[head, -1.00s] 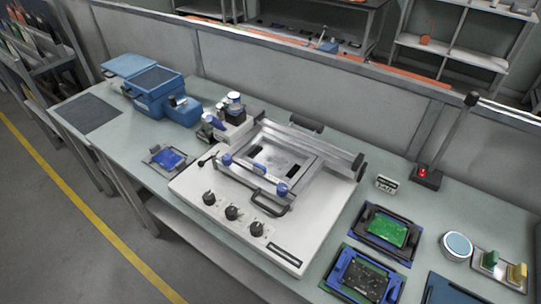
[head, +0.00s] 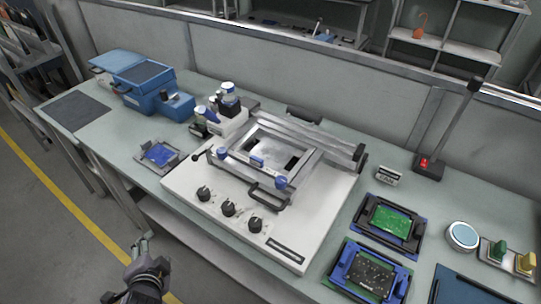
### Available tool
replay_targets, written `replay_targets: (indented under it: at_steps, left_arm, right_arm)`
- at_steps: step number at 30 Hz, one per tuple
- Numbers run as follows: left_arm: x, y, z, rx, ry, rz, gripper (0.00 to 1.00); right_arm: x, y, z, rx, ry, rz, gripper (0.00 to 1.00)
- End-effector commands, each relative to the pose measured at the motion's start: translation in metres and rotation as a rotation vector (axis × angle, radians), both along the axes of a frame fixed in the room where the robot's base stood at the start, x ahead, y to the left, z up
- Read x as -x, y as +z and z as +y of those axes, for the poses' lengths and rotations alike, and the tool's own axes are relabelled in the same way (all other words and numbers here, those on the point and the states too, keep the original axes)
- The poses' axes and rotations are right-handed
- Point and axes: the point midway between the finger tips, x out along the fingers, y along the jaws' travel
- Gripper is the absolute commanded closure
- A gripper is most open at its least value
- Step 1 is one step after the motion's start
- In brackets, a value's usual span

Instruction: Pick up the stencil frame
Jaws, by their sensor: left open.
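The stencil frame (head: 309,150) is a silver metal frame with blue knobs and a black handle at its front. It rests on the white printer base (head: 190,184) in the middle of the bench. My left gripper (head: 140,246) is at the bottom left, in front of the bench and well apart from the frame. It is open, and nothing shows between its fingers. My right gripper is not in view.
Circuit boards in black-and-blue holders (head: 389,222) lie on the right. A lamp post (head: 458,125) stands at the back right.

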Motion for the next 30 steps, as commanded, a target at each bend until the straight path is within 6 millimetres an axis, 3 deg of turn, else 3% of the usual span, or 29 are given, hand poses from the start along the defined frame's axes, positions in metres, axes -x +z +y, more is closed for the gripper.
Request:
replay_targets:
  at_steps: [3,5,9,13,18,23,30]
  left_arm:
    - [-0.043,0.059,-0.006,-0.366,-0.232,-0.209,0.43]
    - [-0.06,0.086,-0.017,-0.582,-0.357,-0.307,0.43]
    - [-0.081,0.125,-0.067,-1.121,-0.667,-0.511,0.43]
    - [-0.08,0.125,-0.112,-1.554,-0.918,-0.646,0.43]
    - [-0.071,0.104,-0.143,-1.89,-1.127,-0.741,0.43]
    - [-0.074,0.098,-0.154,-1.98,-1.182,-0.766,0.43]
    - [-0.113,0.101,-0.182,-1.976,-1.178,-0.767,0.43]
  right_arm:
    - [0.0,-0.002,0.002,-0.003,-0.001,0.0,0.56]
    - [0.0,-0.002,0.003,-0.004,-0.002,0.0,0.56]
    - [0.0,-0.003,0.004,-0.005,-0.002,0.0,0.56]
    - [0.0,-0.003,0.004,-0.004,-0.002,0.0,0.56]
    - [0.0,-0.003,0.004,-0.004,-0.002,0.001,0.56]
    - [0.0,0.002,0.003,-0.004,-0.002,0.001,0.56]
    - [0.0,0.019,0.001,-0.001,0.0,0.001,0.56]
